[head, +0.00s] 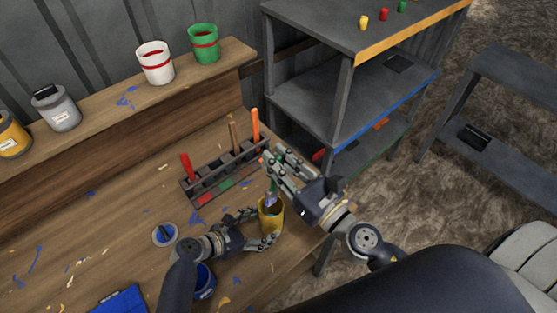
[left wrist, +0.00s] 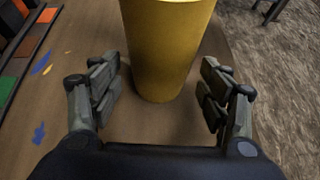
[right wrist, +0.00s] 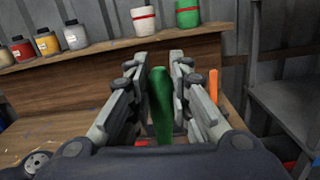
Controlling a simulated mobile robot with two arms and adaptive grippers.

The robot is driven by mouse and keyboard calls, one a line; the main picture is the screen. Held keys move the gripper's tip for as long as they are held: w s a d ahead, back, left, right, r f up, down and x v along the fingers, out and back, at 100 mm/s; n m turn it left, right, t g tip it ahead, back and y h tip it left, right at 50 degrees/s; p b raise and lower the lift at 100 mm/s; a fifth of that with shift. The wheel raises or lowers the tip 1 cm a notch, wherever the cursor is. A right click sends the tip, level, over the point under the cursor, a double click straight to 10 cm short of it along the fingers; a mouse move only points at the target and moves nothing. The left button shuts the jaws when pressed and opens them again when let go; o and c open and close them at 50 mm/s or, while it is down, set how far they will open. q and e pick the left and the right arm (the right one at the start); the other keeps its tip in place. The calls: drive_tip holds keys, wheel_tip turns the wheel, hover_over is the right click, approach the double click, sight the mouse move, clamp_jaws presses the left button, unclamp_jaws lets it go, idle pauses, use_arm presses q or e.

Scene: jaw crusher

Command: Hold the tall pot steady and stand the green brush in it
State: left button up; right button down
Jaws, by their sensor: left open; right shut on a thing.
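The tall yellow pot (head: 270,217) stands upright on the bench near its right edge. It fills the top middle of the left wrist view (left wrist: 166,50). My left gripper (head: 263,228) is open, with one finger on each side of the pot; gaps show between pot and fingers. My right gripper (head: 276,168) is shut on the green brush (head: 274,186), whose green handle stands between the fingers in the right wrist view (right wrist: 161,105). The brush's lower end is at the pot's mouth; how far inside it reaches, I cannot tell.
A dark rack (head: 222,172) with red, brown and orange handles stands behind the pot. A blue pot (head: 204,281) and a round blue-topped item (head: 164,235) are left of my left gripper. Paint cans line the back ledge; a grey shelf (head: 340,100) stands right.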

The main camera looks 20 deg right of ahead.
use_arm(q)
drive_tip(key=shift+x, duration=1.6)
drive_tip(key=c, duration=0.7)
